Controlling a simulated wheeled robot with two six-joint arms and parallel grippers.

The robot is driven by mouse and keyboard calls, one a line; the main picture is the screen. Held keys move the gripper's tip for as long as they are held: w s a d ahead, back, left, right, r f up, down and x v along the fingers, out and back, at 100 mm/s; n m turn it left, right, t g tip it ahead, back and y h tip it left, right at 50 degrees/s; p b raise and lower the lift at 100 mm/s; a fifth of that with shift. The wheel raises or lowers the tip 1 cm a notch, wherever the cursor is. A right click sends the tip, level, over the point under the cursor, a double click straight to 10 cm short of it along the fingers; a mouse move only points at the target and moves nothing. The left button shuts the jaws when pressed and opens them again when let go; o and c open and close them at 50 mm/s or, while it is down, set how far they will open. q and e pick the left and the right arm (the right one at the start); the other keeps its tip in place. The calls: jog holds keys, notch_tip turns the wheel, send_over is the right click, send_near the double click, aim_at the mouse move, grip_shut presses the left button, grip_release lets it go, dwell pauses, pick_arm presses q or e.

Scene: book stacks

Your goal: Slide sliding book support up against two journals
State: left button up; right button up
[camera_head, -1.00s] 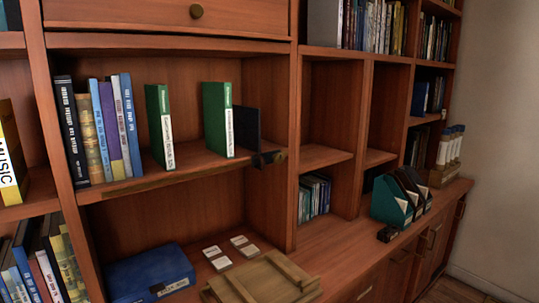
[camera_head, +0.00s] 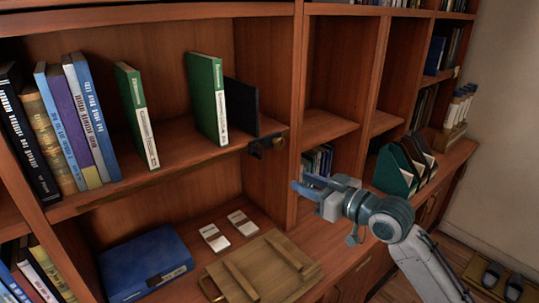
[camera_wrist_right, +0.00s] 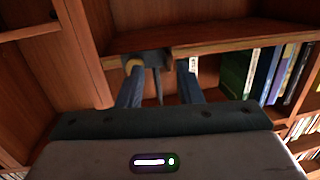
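The sliding book support is a dark upright plate (camera_head: 243,108) on the upper shelf, with a dark clamp and round knob (camera_head: 267,145) at the shelf's front edge. A green journal (camera_head: 207,98) stands left of the plate, close to it. A second green journal (camera_head: 137,112) stands further left, across a gap. My right gripper (camera_head: 305,186) is below and right of the clamp, in front of the cabinet. In the right wrist view its two blue fingers (camera_wrist_right: 160,66) are apart, with the clamp (camera_wrist_right: 153,60) showing beyond and between them. My left gripper is not in view.
Several books (camera_head: 66,125) stand at the shelf's left end, near the second journal. A vertical divider (camera_head: 291,110) stands just right of the support. A blue box (camera_head: 146,263), white cards and a wooden tray (camera_head: 260,268) lie on the lower surface. Teal file holders (camera_head: 393,170) stand right.

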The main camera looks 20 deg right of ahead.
jog(key=w+a+r+p, duration=0.4)
jog(key=w+a, duration=0.2)
jog(key=w, duration=0.3)
jog(key=shift+a+n+y, duration=0.15)
jog(key=shift+n+y, duration=0.25)
jog(key=shift+s, duration=0.1)
jog(key=shift+c, duration=0.3)
grip_shut()
